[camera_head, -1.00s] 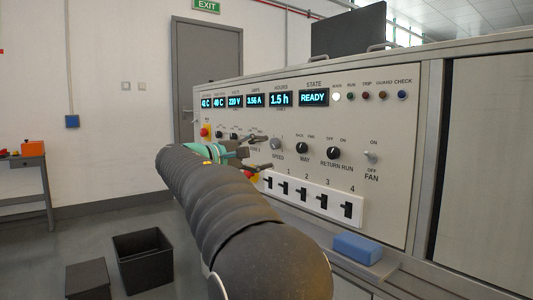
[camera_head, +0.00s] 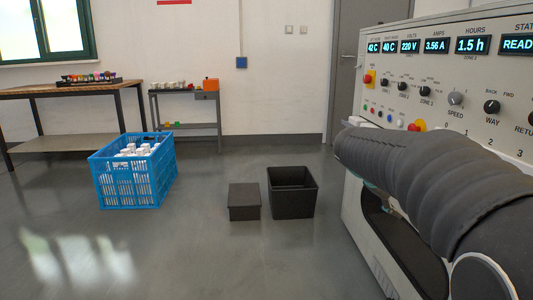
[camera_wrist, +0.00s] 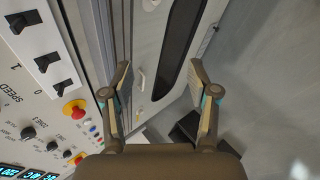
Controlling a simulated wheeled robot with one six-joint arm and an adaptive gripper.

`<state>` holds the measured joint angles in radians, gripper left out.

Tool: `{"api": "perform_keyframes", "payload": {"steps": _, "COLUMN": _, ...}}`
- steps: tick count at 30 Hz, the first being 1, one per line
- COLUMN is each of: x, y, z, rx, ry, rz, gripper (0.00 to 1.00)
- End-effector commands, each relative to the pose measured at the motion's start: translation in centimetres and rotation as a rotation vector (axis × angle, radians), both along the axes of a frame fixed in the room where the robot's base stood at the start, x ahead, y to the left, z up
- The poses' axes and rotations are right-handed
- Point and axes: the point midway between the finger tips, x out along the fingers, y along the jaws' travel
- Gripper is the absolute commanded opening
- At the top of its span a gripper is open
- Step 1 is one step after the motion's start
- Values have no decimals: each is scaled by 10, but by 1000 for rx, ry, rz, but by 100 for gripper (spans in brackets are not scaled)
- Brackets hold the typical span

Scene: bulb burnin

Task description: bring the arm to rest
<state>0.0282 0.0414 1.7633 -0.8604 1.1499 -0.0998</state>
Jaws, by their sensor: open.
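My gripper (camera_wrist: 160,95) is open in the wrist view, its two fingers spread wide with nothing between them. It points down along the front of the control panel and the cabinet side. In the head view my dark sleeved arm reaches in from the right and hides the gripper. The control panel (camera_head: 463,81) stands at the right, with lit displays, knobs and a red-and-yellow button (camera_head: 369,79). In the wrist view the panel (camera_wrist: 52,98) is at the left, with black switches and another red-and-yellow button (camera_wrist: 74,109).
A blue crate (camera_head: 130,183) with white items stands on the floor at left. A dark closed box (camera_head: 244,201) and an open black bin (camera_head: 293,204) stand near the middle. A wooden table (camera_head: 60,92) and a small grey table (camera_head: 187,96) are behind. The near floor is clear.

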Motion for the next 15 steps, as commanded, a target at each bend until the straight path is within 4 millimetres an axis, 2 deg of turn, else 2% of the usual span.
{"api": "perform_keyframes", "payload": {"steps": 1, "x": -22, "y": 16, "z": -8, "rx": 94, "ry": -18, "rz": -8, "gripper": 60}}
{"api": "perform_keyframes", "payload": {"steps": 6, "x": -86, "y": 68, "z": -40, "rx": 384, "ry": -82, "rz": -58, "gripper": 60}}
{"api": "perform_keyframes", "payload": {"steps": 15, "x": -188, "y": 141, "z": -61, "rx": 754, "ry": -192, "rz": -160, "gripper": 60}}
